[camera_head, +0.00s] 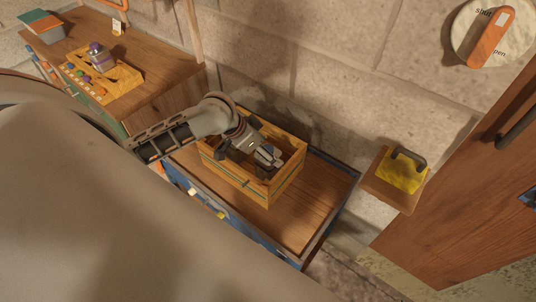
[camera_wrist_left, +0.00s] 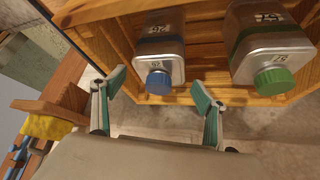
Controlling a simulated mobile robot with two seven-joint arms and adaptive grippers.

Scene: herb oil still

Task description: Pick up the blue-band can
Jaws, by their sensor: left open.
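The blue-band can (camera_wrist_left: 160,42) shows in the left wrist view as a metal can with a blue cap, a dark bluish band and a number label. It sits in a slatted wooden crate (camera_head: 232,171). A similar can with a green cap and green band (camera_wrist_left: 264,42) stands to its right. My left gripper (camera_head: 267,156) is over the crate in the head view. In the left wrist view its open fingers (camera_wrist_left: 160,97) are spread to either side of the blue cap, without visible grip on it. The arm and gripper hide much of the crate's inside. My right gripper is out of view.
The crate stands on a wood-topped blue cabinet (camera_head: 312,205), with bare top to its right. A wooden door is at right. A table at upper left holds a tray (camera_head: 125,78) with a purple-capped bottle.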

